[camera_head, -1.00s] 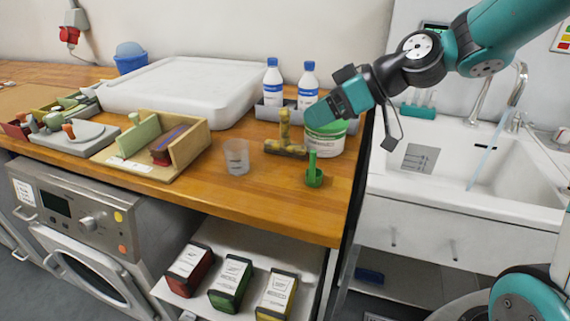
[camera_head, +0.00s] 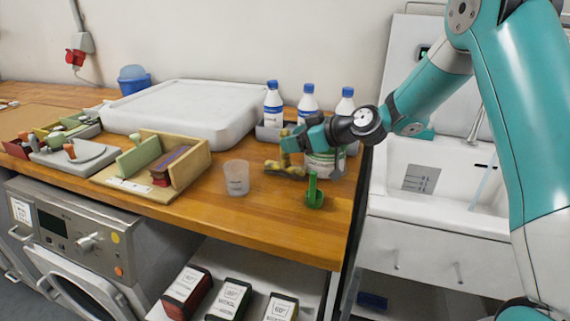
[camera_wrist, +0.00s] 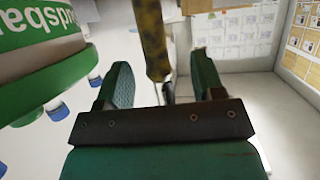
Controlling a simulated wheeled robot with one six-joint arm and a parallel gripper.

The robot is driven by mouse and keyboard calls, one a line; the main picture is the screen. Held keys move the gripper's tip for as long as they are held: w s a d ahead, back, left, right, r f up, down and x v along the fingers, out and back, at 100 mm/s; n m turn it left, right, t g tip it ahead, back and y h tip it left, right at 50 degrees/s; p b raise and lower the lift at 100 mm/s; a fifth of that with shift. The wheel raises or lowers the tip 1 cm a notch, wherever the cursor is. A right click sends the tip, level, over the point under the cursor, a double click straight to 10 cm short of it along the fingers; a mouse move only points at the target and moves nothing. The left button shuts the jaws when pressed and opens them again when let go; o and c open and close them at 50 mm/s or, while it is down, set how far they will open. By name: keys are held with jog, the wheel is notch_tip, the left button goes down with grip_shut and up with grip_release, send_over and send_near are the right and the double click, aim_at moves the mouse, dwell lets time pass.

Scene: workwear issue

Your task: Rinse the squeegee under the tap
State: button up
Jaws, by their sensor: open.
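My gripper (camera_head: 293,140) is at the handle's height in the head view. In the wrist view, the yellow handle (camera_wrist: 152,40) shows between the spread green fingers of my gripper (camera_wrist: 160,82). The gripper is open and not closed on the handle. The tap (camera_head: 476,124) stands at the back of the white sink (camera_head: 438,150), partly hidden by my arm. A pale blue stream (camera_head: 487,176) falls into the basin.
A white-and-green tub (camera_head: 325,164) stands close to my gripper and fills the left of the wrist view (camera_wrist: 40,60). Blue-capped bottles (camera_head: 307,103) stand behind. A green scoop (camera_head: 314,195) and a clear cup (camera_head: 236,178) stand in front. The counter's front edge is clear.

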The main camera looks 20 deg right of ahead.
aim_at(280, 163)
jog(key=p+x, duration=0.1)
jog(key=x, duration=0.4)
jog(key=shift+w+d+f+p, duration=0.1)
jog(key=shift+w+p, duration=0.1)
jog(key=shift+p, duration=0.15)
grip_shut()
